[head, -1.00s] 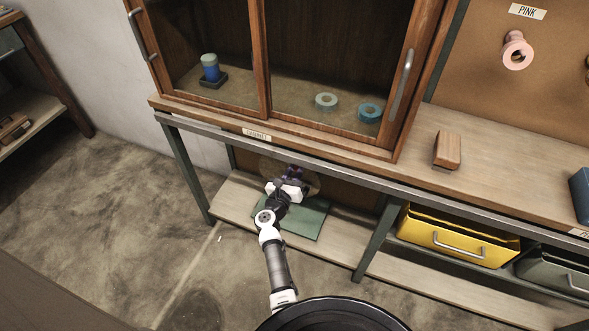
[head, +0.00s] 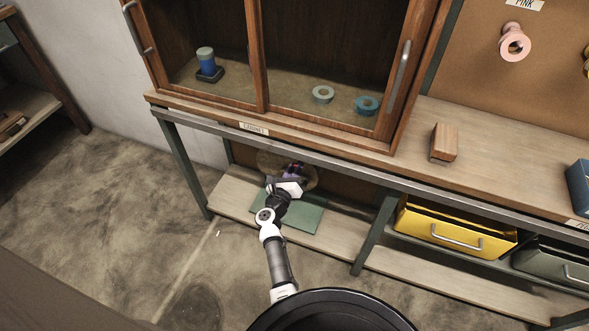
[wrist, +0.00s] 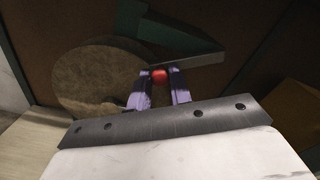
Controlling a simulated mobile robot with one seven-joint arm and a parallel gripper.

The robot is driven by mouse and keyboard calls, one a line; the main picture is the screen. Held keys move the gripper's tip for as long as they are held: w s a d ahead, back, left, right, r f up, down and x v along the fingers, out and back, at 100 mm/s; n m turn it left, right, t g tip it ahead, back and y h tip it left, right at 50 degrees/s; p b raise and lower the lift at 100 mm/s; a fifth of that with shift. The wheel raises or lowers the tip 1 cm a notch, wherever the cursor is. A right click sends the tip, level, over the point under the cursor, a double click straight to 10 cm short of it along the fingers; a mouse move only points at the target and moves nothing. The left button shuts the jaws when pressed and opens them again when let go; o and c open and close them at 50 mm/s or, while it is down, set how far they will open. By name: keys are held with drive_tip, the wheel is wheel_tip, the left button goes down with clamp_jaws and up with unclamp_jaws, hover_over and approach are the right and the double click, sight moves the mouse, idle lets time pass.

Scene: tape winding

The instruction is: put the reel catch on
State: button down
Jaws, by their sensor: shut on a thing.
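My gripper (wrist: 161,82) has two purple fingers, shut on a small red knob (wrist: 160,76) in the wrist view. A grey bar (wrist: 198,60) runs from near the knob to the right, below a dark green bracket (wrist: 165,33). I cannot tell whether knob and bar are one piece, or whether this is the reel catch. A large brown round reel (wrist: 95,75) stands upright behind and left of the fingers. In the head view my gripper (head: 295,172) is under the bench, in front of the reel (head: 268,164), and hides part of it; the knob is not discernible there.
A green mat (head: 304,215) lies on the low shelf (head: 232,190) below my gripper. The bench edge (head: 300,150) passes just above my arm. A bench leg (head: 375,235) and a yellow drawer (head: 450,230) are to the right. Open floor is at left.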

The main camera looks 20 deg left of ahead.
drive_tip(key=c, duration=1.3)
unclamp_jaws()
drive_tip(key=shift+s, duration=0.15)
drive_tip(key=s+b, duration=0.1)
drive_tip(key=s, duration=1.2)
drive_tip(key=shift+s+a, duration=0.2)
drive_tip(key=shift+s, duration=0.1)
drive_tip(key=shift+f, duration=0.1)
